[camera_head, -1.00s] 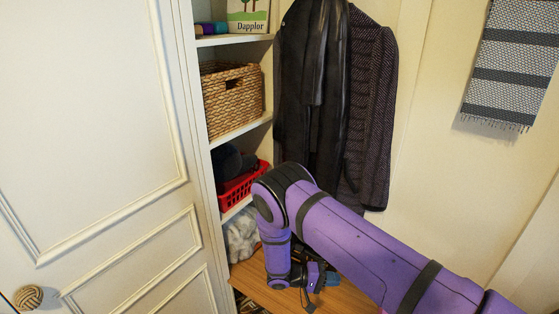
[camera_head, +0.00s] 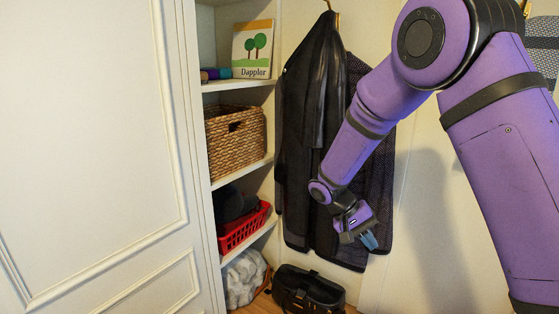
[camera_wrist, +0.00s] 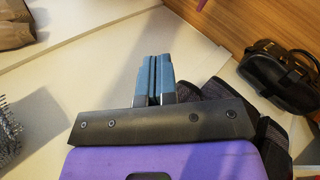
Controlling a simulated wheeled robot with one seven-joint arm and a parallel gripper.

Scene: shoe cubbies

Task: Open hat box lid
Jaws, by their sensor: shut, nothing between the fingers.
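I cannot make out a hat box or its lid in either view. In the head view, my gripper (camera_head: 369,241) hangs in front of the dark coats, above and to the right of a black bag. The wrist view shows its two blue fingers (camera_wrist: 152,80) pressed together, with nothing between them.
Shelves at the left hold a book (camera_head: 252,50), a wicker basket (camera_head: 235,138), a red basket (camera_head: 243,229) and a pale crumpled item (camera_head: 243,278). Coats (camera_head: 310,120) hang beside them. The black bag (camera_head: 308,288) rests on wood below. A white panelled door (camera_head: 90,130) stands left.

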